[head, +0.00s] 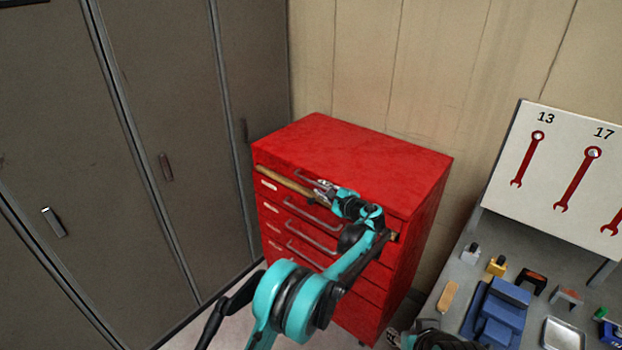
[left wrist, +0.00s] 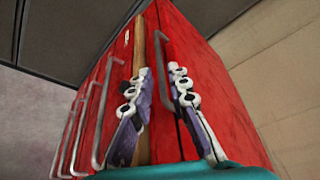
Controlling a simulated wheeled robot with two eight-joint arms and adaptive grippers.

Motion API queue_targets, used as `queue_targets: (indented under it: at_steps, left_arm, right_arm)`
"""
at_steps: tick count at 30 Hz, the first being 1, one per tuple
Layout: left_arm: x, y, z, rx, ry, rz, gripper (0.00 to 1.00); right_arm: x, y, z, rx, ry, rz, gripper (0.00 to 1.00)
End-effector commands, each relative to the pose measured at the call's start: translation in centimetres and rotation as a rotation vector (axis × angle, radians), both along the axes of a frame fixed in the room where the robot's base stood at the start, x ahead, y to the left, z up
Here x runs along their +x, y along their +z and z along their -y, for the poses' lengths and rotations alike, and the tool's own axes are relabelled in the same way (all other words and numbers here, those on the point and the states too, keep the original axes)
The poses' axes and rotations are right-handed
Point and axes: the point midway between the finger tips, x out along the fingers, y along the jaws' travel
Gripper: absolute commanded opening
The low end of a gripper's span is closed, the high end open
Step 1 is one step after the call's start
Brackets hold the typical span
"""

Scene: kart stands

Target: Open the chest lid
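The red chest (head: 350,150) stands against the wall, its flat lid down. A grey handle (head: 308,176) runs along the front just below the top, and it also shows in the left wrist view (left wrist: 166,50). My left gripper (head: 325,190) is at the front of this handle. In the left wrist view its two fingers (left wrist: 158,90) are apart, with the handle's bar close to the right finger; I cannot tell whether they touch. My right gripper (head: 400,340) shows only partly at the bottom edge, and its fingers are unclear.
A wooden bar (head: 280,180) crosses the chest front beneath the top handle. Several drawers with grey handles (head: 312,216) lie below. Grey lockers (head: 150,120) stand close on the left. A bench (head: 455,275) with tools and a wrench board (head: 560,170) is on the right.

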Motion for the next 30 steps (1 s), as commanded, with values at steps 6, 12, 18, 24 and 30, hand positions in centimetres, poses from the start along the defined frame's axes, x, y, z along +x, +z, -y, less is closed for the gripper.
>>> queue_targets:
  at_steps: [6, 12, 18, 24, 30]
  left_arm:
    - [2.7, -1.0, -2.0, -0.001, 0.003, 0.0, 0.17]
    - [5.0, -1.5, -3.6, -0.001, 0.002, 0.0, 0.17]
    - [5.9, -1.6, -4.2, -0.002, 0.001, 0.0, 0.17]
    - [5.9, -1.6, -4.2, -0.002, 0.001, 0.0, 0.17]
    - [5.9, -1.6, -4.2, -0.002, 0.001, 0.0, 0.0]
  right_arm:
    - [0.0, -1.0, 0.0, 0.0, 0.0, 0.0, 0.4]
    - [0.0, -1.6, 0.0, 0.0, 0.0, 0.0, 0.4]
    - [0.0, -1.8, 0.0, 0.0, 0.0, 0.0, 0.4]
    - [0.0, -1.7, 0.0, 0.0, 0.0, 0.0, 0.4]
    - [0.0, -1.7, 0.0, 0.0, 0.0, 0.0, 0.4]
